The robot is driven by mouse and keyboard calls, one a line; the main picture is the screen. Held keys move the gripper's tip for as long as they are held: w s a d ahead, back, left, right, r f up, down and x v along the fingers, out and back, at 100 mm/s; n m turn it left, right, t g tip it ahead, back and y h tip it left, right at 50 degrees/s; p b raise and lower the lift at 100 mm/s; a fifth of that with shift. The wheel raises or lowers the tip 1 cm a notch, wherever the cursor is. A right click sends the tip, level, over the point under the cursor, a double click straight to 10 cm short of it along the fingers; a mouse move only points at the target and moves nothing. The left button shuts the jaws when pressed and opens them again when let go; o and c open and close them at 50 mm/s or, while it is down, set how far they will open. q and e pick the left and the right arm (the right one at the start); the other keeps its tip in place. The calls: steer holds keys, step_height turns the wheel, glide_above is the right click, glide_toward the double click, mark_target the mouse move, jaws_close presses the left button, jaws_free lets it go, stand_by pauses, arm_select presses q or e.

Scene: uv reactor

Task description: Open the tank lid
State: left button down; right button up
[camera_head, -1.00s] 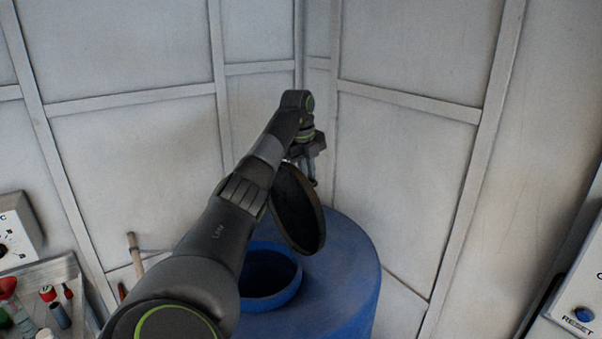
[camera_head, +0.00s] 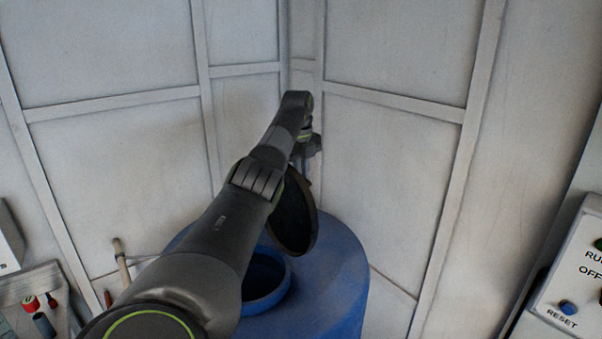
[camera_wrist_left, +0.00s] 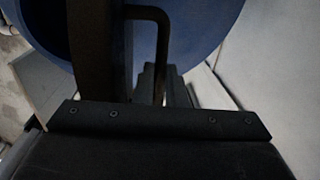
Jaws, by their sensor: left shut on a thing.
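The round dark tank lid (camera_head: 294,218) stands raised and steeply tilted above the blue tank (camera_head: 335,275). The tank's round opening (camera_head: 268,283) is uncovered below it, partly hidden by my left arm. My left gripper (camera_head: 307,160) is behind the lid's upper part, its fingertips mostly hidden in the head view. In the left wrist view, the lid's edge (camera_wrist_left: 98,45) and its bent bar handle (camera_wrist_left: 162,40) show, and my left gripper (camera_wrist_left: 160,88) is shut on the handle. The blue tank also shows there (camera_wrist_left: 200,30). My right gripper is not in view.
Pale panelled walls (camera_head: 390,150) stand close behind the tank. A control box (camera_head: 580,275) with RUN, OFF and RESET markings is at the right. A tray of small items (camera_head: 38,300) and a wooden handle (camera_head: 122,262) are at the left.

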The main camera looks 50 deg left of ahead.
arm_select(q)
steer(key=shift+s+d+f, duration=0.15)
steer(key=shift+f, duration=0.45)
steer(key=c, duration=1.8)
jaws_free()
steer(key=o, duration=0.3)
steer(key=shift+w+a, duration=0.3)
steer(key=shift+s+d+r, duration=0.1)
steer(key=shift+s+r, duration=0.05)
steer(key=shift+r, duration=0.75)
steer(key=r, duration=0.6)
steer(key=shift+s, duration=0.2)
